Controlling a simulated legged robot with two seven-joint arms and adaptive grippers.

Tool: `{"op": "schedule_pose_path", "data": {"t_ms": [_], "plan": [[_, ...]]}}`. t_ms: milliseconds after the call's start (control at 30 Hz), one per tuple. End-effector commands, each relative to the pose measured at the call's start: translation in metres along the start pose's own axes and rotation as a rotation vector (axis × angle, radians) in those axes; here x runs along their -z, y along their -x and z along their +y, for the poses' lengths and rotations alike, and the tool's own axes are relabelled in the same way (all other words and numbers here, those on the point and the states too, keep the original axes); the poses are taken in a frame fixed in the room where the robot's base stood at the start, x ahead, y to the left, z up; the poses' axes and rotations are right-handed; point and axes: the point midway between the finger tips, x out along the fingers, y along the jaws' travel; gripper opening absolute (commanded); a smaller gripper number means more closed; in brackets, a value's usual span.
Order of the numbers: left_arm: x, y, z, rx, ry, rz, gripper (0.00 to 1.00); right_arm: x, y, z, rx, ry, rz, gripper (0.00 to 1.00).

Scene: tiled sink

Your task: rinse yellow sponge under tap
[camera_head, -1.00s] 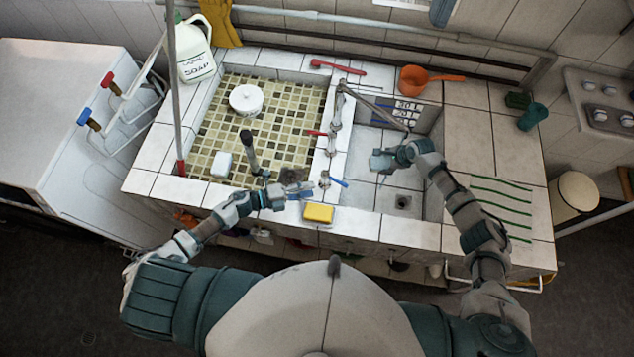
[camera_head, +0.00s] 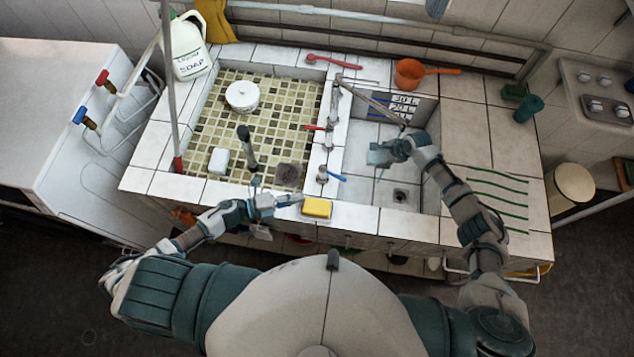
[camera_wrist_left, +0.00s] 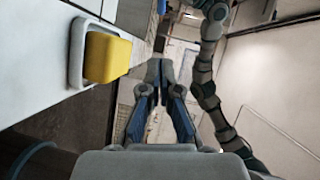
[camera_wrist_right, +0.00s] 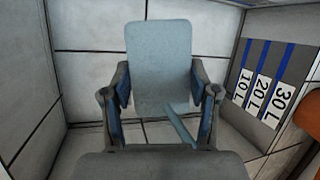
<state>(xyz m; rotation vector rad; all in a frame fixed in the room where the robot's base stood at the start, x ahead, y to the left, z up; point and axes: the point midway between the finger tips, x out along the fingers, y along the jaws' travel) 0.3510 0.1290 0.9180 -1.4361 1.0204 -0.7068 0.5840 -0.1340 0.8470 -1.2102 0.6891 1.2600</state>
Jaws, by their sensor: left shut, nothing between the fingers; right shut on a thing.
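The yellow sponge (camera_head: 317,207) sits in a pale dish on the sink's front ledge; it also shows in the left wrist view (camera_wrist_left: 108,57). My left gripper (camera_head: 291,199) is shut and empty, just left of the sponge and apart from it in the left wrist view. The tap (camera_head: 333,115) stands on the divider between the basins. It has a red and a blue lever, and its thin spout (camera_head: 375,103) reaches over the right basin.
The tiled left basin (camera_head: 215,130) holds a white round pot (camera_head: 243,96), a pale block (camera_head: 219,161) and a dark upright brush-like thing (camera_head: 246,145).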

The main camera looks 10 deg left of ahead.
Motion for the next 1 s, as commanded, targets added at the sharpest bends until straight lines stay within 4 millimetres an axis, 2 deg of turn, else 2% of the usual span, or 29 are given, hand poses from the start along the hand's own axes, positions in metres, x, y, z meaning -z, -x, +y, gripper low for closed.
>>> {"op": "schedule_pose_path", "data": {"t_ms": [467,700,1000], "plan": [[-0.002,-0.096,-0.002,0.003,-0.004,0.000,0.00,0.000,0.000,0.000,0.001,0.000,-0.001,0.32],[-0.025,-0.116,-0.001,0.002,-0.001,-0.001,0.00,0.000,0.000,0.000,0.001,0.000,0.000,0.32],[-0.029,-0.119,-0.001,0.001,-0.002,-0.001,0.00,0.000,0.000,0.000,0.001,0.000,0.000,0.32]]}}
